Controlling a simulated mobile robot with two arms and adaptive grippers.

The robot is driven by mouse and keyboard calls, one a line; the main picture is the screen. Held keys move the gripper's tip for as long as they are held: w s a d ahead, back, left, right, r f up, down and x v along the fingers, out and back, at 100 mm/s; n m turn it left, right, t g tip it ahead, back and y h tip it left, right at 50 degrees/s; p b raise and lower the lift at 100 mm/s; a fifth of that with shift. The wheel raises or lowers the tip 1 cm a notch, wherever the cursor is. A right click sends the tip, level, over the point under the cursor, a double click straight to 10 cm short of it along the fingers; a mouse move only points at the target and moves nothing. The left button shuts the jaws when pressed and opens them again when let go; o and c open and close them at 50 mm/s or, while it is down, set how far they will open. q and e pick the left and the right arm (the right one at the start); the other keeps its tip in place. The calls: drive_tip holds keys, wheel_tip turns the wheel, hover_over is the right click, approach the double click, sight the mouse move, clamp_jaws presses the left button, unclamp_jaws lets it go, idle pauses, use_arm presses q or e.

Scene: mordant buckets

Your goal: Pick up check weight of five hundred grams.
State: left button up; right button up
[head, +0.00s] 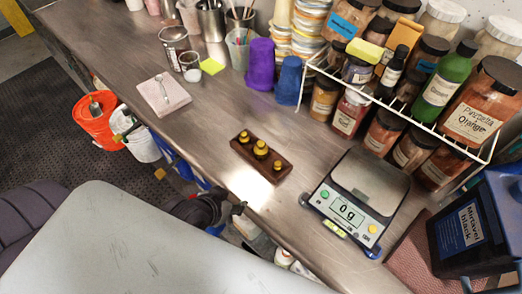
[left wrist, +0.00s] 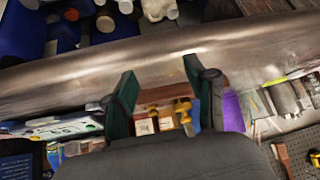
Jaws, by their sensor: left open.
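A dark wooden block (head: 261,158) on the steel bench holds three brass knobbed weights. The middle weight (head: 261,149) looks largest; one weight (head: 244,137) is at the back left end and a small one (head: 278,166) at the front right end. I cannot read any markings, so which is five hundred grams is not labelled. My left gripper (head: 239,208) is at the bench's front edge, in front of the block and apart from it. In the left wrist view its fingers (left wrist: 158,90) are spread and empty, with brass weights (left wrist: 183,110) beyond them. My right gripper is not in view.
A scale (head: 350,205) reading 0 g stands right of the block. A wire rack (head: 400,115) of jars, blue (head: 289,80) and purple (head: 260,64) cups stand behind. A pale tile (head: 163,94) lies left. Buckets (head: 98,120) stand below the bench.

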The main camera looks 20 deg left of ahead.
sight(259, 147)
use_arm(q)
drive_tip(key=w+r+t, duration=0.4)
drive_tip(key=r+t, duration=0.2)
drive_tip(key=r, duration=0.2)
drive_tip(key=shift+h, duration=0.4)
drive_tip(key=x, duration=0.3)
drive_tip(key=p+x, duration=0.1)
drive_tip(key=x, duration=0.5)
drive_tip(key=shift+a+p, duration=0.35)
drive_tip(key=shift+a, duration=0.05)
drive_tip(key=shift+w+d+p, duration=0.15)
drive_tip(key=shift+w+p, duration=0.2)
drive_tip(key=shift+w, duration=0.2)
drive_tip(key=p+x, duration=0.1)
drive_tip(key=x, duration=0.2)
drive_tip(key=shift+w+d+f, duration=0.15)
drive_tip(key=shift+w+f, duration=0.05)
drive_tip(key=shift+f, duration=0.05)
drive_tip(key=shift+w+f, duration=0.2)
drive_tip(key=shift+w, duration=0.1)
drive_tip(key=shift+s, duration=0.1)
drive_tip(key=shift+c, duration=0.5)
clamp_jaws()
